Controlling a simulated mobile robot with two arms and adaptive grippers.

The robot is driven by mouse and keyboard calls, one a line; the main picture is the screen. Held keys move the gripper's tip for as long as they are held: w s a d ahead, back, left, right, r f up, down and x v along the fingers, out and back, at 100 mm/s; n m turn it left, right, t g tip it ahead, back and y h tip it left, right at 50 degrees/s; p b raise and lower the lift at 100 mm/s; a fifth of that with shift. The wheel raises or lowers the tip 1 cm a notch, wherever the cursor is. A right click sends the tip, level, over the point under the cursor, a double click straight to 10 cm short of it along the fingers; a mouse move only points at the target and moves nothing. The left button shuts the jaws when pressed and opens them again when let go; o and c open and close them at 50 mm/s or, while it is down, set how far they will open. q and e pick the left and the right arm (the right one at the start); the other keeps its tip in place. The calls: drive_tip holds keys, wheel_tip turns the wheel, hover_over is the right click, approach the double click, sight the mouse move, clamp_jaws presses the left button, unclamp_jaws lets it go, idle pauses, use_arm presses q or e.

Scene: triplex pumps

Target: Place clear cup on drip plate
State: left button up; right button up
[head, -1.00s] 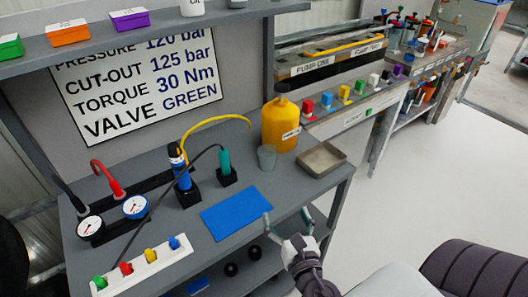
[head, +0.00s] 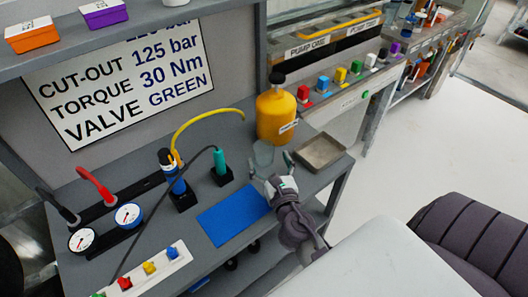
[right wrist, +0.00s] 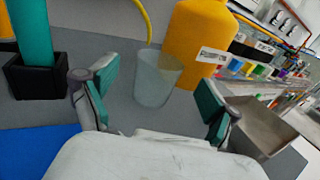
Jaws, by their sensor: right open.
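The clear cup (head: 263,154) stands upright on the grey bench, in front of the yellow bottle. It also shows in the right wrist view (right wrist: 157,80), ahead of the fingers and a little left of the middle of the gap. The drip plate (head: 319,152), a shallow grey-brown square tray, lies at the bench's right end; the right wrist view shows part of it (right wrist: 262,128) behind the right finger. My right gripper (head: 270,164) is open and empty, with its fingers just short of the cup. My left gripper is not in view.
The yellow bottle (head: 276,112) stands close behind the cup. A teal tool in a black holder (head: 221,170) and a blue mat (head: 232,213) lie to the left. A yellow hose (head: 195,122) arches over the bench.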

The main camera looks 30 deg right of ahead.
sight(267, 155)
drive_tip(key=x, duration=0.4)
drive_tip(key=shift+w+d+f+p, duration=0.1)
drive_tip(key=shift+w+d+p, duration=0.05)
drive_tip(key=shift+w+p, duration=0.2)
drive_tip(key=shift+w, duration=0.2)
drive_tip(key=shift+c, duration=0.4)
drive_tip(key=c, duration=1)
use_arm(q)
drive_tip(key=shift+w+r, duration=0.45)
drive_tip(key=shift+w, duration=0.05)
